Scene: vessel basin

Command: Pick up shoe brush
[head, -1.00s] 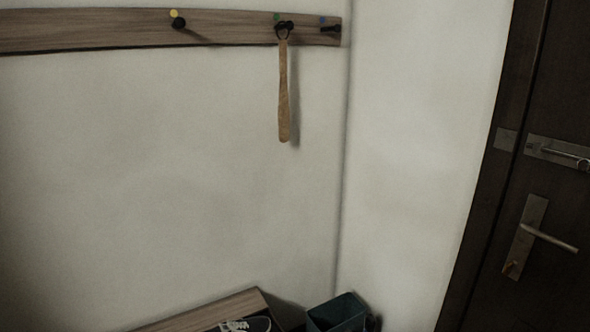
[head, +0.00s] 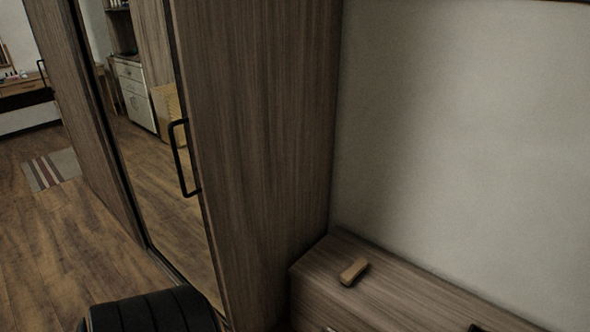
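A small light-brown wooden block-shaped thing, which looks like the shoe brush (head: 354,271), lies on top of a low wooden cabinet (head: 400,290) at the lower right of the head view. It lies near the cabinet's left end, beside the tall wardrobe. Bristles cannot be made out. Nothing touches it. Neither of my grippers shows in the head view.
A tall wooden wardrobe (head: 265,130) with a mirrored door (head: 150,165) and black handle (head: 182,158) stands directly left of the cabinet. A black ribbed rounded object (head: 150,312) is at the bottom. Wooden floor (head: 65,245) with a striped rug (head: 52,170) is open at the left.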

